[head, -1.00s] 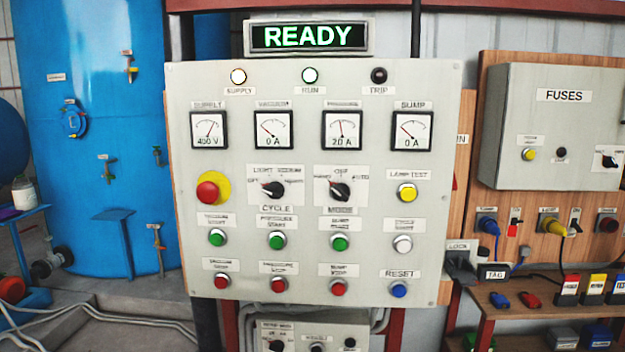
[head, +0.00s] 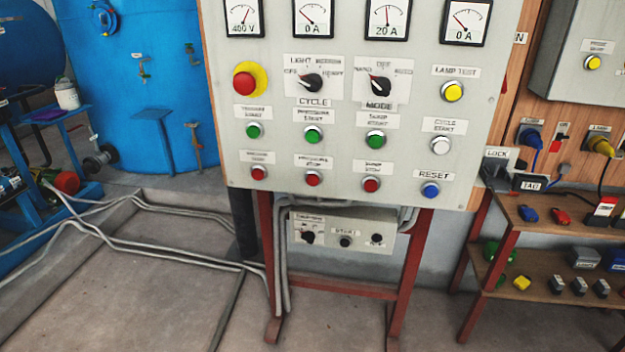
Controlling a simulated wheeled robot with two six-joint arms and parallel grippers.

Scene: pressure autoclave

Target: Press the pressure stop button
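The pressure stop button (head: 313,179) is a red round push button in the bottom row of the grey control panel (head: 470,90). Its label above reads as pressure stop, a little blurred. The green pressure start button (head: 313,135) sits straight above it. Another red button (head: 259,173), its label hard to read, is to its left, and the red sump stop button (head: 371,185) is to its right. Neither of my grippers shows in the head view.
A red emergency-style button (head: 244,83) on a yellow disc and a blue reset button (head: 430,190) share the panel. A small grey box (head: 342,230) hangs below. A wooden shelf (head: 560,262) stands at right. Pipes (head: 150,245) cross the floor at left; the front floor is clear.

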